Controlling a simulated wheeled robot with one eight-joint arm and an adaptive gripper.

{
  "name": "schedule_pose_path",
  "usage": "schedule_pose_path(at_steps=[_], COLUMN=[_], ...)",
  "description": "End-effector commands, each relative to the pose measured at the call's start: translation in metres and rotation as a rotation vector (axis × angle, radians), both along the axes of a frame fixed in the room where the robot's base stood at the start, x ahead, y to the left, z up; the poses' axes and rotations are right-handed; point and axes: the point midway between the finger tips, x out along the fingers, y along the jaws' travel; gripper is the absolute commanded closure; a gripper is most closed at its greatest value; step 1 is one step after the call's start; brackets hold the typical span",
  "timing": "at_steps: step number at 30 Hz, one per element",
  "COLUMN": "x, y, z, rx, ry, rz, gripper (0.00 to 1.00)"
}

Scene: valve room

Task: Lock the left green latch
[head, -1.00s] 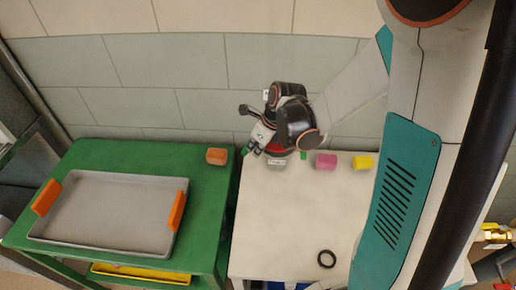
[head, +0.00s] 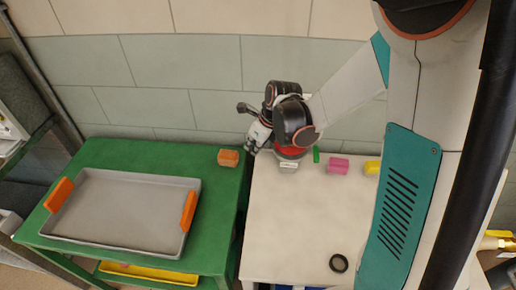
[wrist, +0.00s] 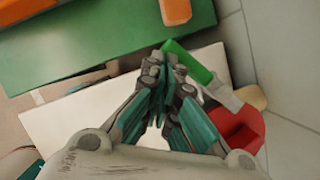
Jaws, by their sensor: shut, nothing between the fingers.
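My gripper (wrist: 165,62) is shut and empty in the wrist view, its fingertips right beside a green latch handle (wrist: 188,62). I cannot tell whether they touch it. The handle lies slanted beside a grey piece and a red part (wrist: 238,128). In the head view my gripper (head: 251,146) is at the back left corner of the white table, left of the red part (head: 290,151), which has a white label on its front. Another green piece (head: 316,155) stands just right of the red part. The left handle is hidden behind my gripper there.
A pink block (head: 338,166) and a yellow block (head: 372,167) lie to the right on the white table (head: 290,220). A black ring (head: 339,263) lies near the front. The green table (head: 130,152) holds a grey tray (head: 125,215) and an orange block (head: 228,157). The tiled wall is close behind.

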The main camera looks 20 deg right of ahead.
Motion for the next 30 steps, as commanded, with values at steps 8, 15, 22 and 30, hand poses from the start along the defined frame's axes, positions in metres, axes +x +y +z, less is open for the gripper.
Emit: schedule_pose_path(at_steps=[8, 15, 22, 30], x=[0.012, 0.02, 0.026, 0.029], y=[0.008, 0.012, 0.013, 0.014], z=[0.0, 0.0, 0.0, 0.0], rx=[0.0, 0.0, 0.0, 0.0], ry=[0.0, 0.0, 0.0, 0.0], rz=[0.001, 0.001, 0.0, 0.0], gripper=[1.0, 1.0, 1.0, 1.0])
